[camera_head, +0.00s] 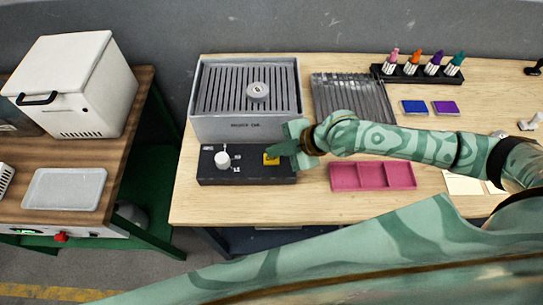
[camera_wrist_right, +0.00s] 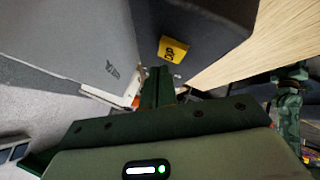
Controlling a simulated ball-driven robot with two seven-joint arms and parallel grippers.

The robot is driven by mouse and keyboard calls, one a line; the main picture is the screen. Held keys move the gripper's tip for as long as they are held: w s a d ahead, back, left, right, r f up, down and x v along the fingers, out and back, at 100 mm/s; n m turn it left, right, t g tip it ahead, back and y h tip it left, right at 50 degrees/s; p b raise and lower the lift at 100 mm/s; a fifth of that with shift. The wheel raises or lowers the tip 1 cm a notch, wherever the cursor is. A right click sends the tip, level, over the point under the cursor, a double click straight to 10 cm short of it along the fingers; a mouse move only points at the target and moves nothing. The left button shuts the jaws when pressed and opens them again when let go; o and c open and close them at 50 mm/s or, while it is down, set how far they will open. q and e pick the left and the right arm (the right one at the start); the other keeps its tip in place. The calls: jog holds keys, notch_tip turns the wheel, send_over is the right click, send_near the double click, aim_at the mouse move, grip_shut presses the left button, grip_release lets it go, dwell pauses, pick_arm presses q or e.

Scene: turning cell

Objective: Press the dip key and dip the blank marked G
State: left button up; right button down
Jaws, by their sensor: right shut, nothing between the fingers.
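The yellow dip key (camera_head: 271,159) sits on the dark control box (camera_head: 220,180) in front of the grey slotted machine (camera_head: 245,128). The key also shows in the right wrist view (camera_wrist_right: 173,50), with its lettering turned. My right gripper (camera_head: 284,149) is shut and empty, its tips close beside the key at its right. In the right wrist view the closed fingers (camera_wrist_right: 158,86) point toward the key; I cannot tell whether they touch it. I cannot make out a letter G on any blank. My left gripper is not in view.
A white knob (camera_head: 222,159) stands on the control box's left. A pink sectioned tray (camera_head: 372,176), a ribbed grey rack (camera_head: 350,98), blue (camera_head: 414,107) and purple (camera_head: 445,107) pads and a black rack of colour-topped bottles (camera_head: 417,74) occupy the table. Bare wood lies in front.

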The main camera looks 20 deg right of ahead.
aim_at(276, 159)
jog(key=shift+f, duration=0.1)
dwell(0.6)
jog(key=shift+f, duration=0.3)
jog(key=shift+f, duration=0.45)
dwell(0.7)
jog(key=shift+r, duration=0.15)
jog(key=shift+r+p, duration=0.75)
notch_tip(276, 159, up, 5)
jog(key=p, duration=0.5)
jog(key=shift+r, duration=0.1)
